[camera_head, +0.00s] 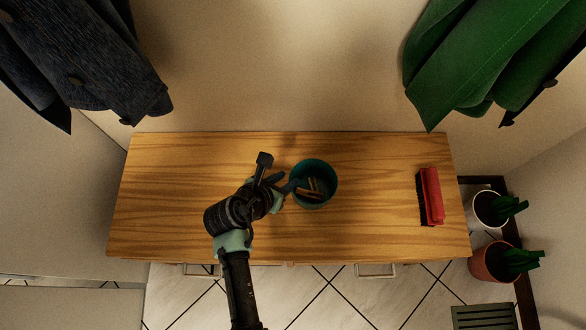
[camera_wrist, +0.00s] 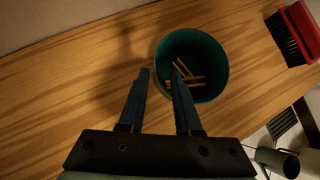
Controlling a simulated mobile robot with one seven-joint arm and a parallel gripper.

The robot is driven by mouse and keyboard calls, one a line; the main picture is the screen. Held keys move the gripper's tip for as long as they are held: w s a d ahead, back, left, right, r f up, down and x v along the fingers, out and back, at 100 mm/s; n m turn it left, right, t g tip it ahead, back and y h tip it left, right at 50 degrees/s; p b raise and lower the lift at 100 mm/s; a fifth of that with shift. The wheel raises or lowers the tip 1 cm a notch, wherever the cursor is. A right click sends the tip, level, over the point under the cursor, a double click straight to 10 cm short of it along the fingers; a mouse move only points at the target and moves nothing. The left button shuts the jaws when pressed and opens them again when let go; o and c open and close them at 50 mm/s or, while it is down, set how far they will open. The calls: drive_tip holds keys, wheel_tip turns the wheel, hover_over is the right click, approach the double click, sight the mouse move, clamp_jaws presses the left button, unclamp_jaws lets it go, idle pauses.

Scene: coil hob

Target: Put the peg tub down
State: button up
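The peg tub (camera_head: 332,184) is a round teal tub with several wooden pegs (camera_head: 314,187) inside. It stands upright at the middle of the wooden bench top, and it also shows in the wrist view (camera_wrist: 215,60). My gripper (camera_head: 288,186) is at the tub's left side. In the wrist view my gripper (camera_wrist: 160,76) has its fingers apart, with a clear gap between the tips. The right finger overlaps the tub's opening and the left finger is outside it, so the near-left rim lies between them. I cannot tell whether either finger touches the wall.
A red brush (camera_head: 432,196) with dark bristles lies on the bench top's right. The bench top (camera_head: 160,190) is bare on the left and between tub and brush. Dark and green coats hang above. Potted plants (camera_head: 491,208) stand on the floor at right.

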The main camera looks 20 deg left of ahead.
drive_tip(key=shift+p+v, duration=0.75)
drive_tip(key=shift+v, duration=1.95)
